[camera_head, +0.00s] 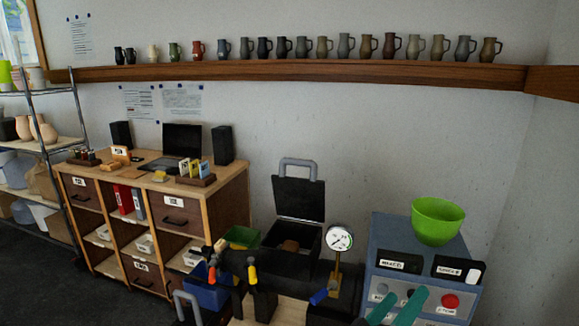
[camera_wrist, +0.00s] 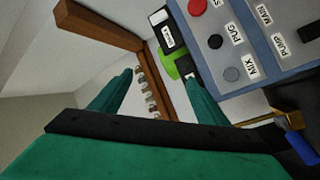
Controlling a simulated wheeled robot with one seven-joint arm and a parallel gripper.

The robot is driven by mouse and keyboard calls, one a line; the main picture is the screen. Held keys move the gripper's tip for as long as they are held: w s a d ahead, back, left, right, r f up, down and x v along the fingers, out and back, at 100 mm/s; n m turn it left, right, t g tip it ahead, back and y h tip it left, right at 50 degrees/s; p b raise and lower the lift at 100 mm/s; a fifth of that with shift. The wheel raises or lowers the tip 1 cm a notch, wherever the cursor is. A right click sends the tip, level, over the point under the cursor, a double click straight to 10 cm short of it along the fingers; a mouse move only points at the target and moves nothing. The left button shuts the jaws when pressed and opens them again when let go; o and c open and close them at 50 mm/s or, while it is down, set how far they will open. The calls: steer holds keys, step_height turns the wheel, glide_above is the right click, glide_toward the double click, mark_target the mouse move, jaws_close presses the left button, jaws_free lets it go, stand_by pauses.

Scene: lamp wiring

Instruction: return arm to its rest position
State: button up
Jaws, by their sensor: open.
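My gripper (camera_head: 407,294) shows at the bottom right of the head view as two teal fingers, apart with nothing between them. It is in front of the lower face of a blue-grey control box (camera_head: 393,246); whether it touches the box cannot be told. In the wrist view my gripper (camera_wrist: 160,84) also has its fingers spread and empty. The control box (camera_wrist: 240,55) fills the upper right there, tilted, with labels reading MIX, PUG, PUMP and MAIN. The rest of my arm is mostly out of the head view.
A green bowl (camera_head: 437,222) stands on the control box, which has a red button (camera_head: 450,301). A dial gauge (camera_head: 339,239) stands close to the left. An open black case (camera_head: 298,200) is behind it. A wooden shelf (camera_head: 300,70) with several mugs runs along the wall.

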steer(key=s+a+f+n+t+y, duration=0.1)
steer(key=s+a+f+n+y, duration=0.1)
steer(key=s+a+f+y, duration=0.4)
steer(key=s+a+f+n+t+y, duration=0.2)
steer(key=s+a+f+n, duration=0.1)
steer(key=f, duration=0.6)
steer(key=s+a+f+n+t+y, duration=0.1)
steer(key=s+a+f+n+y, duration=0.1)
steer(key=s+a+f+y, duration=0.4)
steer(key=s+a+f+m, duration=0.2)
steer(key=s+a, duration=0.1)
steer(key=s, duration=0.4)
steer(key=s+a+f+m+g, duration=0.1)
steer(key=s+a+m, duration=0.1)
steer(key=s, duration=0.5)
steer(key=s+a+f+m+y, duration=0.1)
steer(key=s+a+f+m, duration=0.1)
steer(key=s, duration=0.6)
steer(key=shift+a+f+m+g, duration=0.35)
steer(key=shift+a+m, duration=0.25)
steer(key=shift+a, duration=0.3)
steer(key=shift+c, duration=0.6)
